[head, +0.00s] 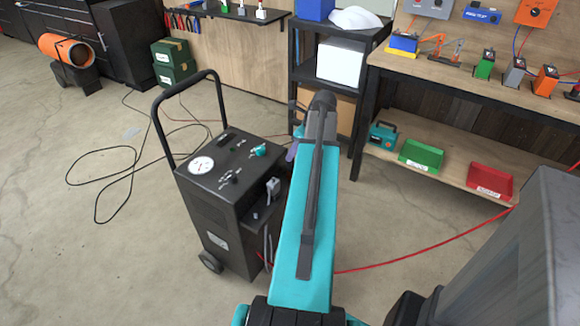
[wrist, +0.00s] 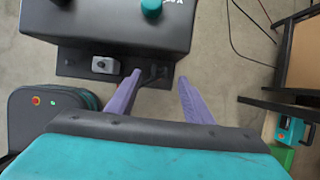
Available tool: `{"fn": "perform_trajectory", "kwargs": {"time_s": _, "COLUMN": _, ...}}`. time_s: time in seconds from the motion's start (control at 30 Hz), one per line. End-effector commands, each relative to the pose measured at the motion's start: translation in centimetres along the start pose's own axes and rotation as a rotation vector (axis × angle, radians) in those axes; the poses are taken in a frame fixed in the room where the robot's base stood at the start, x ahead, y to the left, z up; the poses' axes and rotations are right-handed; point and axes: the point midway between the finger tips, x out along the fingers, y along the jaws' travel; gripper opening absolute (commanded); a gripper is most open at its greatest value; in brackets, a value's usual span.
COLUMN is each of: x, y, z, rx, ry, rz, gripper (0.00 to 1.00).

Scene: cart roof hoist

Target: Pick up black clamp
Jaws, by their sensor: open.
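The black cart (head: 215,185) stands in the middle of the head view, with a gauge and a teal knob on top. A grey clamp (head: 272,187) sits on its side ledge; it also shows in the wrist view (wrist: 104,65). In the wrist view a dark shape, which looks like the black clamp (wrist: 155,72), lies on the same ledge to the right of the grey one. My gripper (wrist: 159,77) is open, its purple fingers either side of that dark shape; I cannot tell the height gap. My arm hides the black clamp in the head view.
A shelf rack (head: 342,62) stands behind my arm. A workbench (head: 470,85) at right carries small devices, with a green bin (head: 421,155) and a red bin (head: 490,182) below. Black cable (head: 105,150) and a red cable (head: 420,252) lie on the floor.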

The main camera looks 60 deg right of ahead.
Motion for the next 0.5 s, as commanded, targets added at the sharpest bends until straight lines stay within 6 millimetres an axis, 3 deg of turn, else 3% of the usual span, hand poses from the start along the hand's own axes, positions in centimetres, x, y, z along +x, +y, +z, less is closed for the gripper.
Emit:
{"fn": "perform_trajectory", "kwargs": {"time_s": 0.27, "x": 0.7, "y": 0.1, "z": 0.1, "rx": -0.001, "ry": 0.000, "rz": 0.002, "gripper": 0.47}}
{"fn": "perform_trajectory", "kwargs": {"time_s": 0.5, "x": 3.2, "y": 0.2, "z": 0.6, "rx": -0.002, "ry": 0.001, "rz": 0.003, "gripper": 0.47}}
